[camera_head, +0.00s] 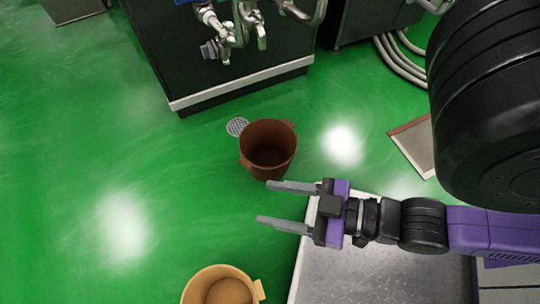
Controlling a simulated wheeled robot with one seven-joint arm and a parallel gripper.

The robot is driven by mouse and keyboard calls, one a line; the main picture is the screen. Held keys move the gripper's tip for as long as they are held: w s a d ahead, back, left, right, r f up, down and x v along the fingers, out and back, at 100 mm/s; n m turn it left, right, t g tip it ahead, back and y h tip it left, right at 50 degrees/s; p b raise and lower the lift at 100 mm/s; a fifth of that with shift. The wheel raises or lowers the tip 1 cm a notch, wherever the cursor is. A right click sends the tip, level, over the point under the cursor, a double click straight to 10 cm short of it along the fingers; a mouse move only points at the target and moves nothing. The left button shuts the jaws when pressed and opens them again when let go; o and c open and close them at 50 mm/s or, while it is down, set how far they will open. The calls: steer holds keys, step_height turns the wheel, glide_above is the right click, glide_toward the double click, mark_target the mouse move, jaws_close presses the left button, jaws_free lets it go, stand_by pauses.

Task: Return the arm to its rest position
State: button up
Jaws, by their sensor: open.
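My gripper (276,203) is at the middle of the head view, pointing left, with its two grey fingers apart and nothing between them. My purple and black arm reaches in from the right edge. The upper finger's tip lies just below the brown bucket (268,171) in the picture; I cannot tell how far apart they are in height. The gripper's base overlaps the left edge of a grey metal surface (385,275).
A tan bucket (222,276) stands at the bottom, partly cut off. A dark machine (180,55) with metal taps (225,35) stands at the top. A floor drain (237,127), a framed mat (417,143) and hoses (398,62) are around. Green floor is clear at left.

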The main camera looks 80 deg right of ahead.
step_height(320, 180, up, 29)
steer(key=p, duration=2.9)
steer(key=shift+r, duration=0.15)
steer(key=shift+o, duration=0.5)
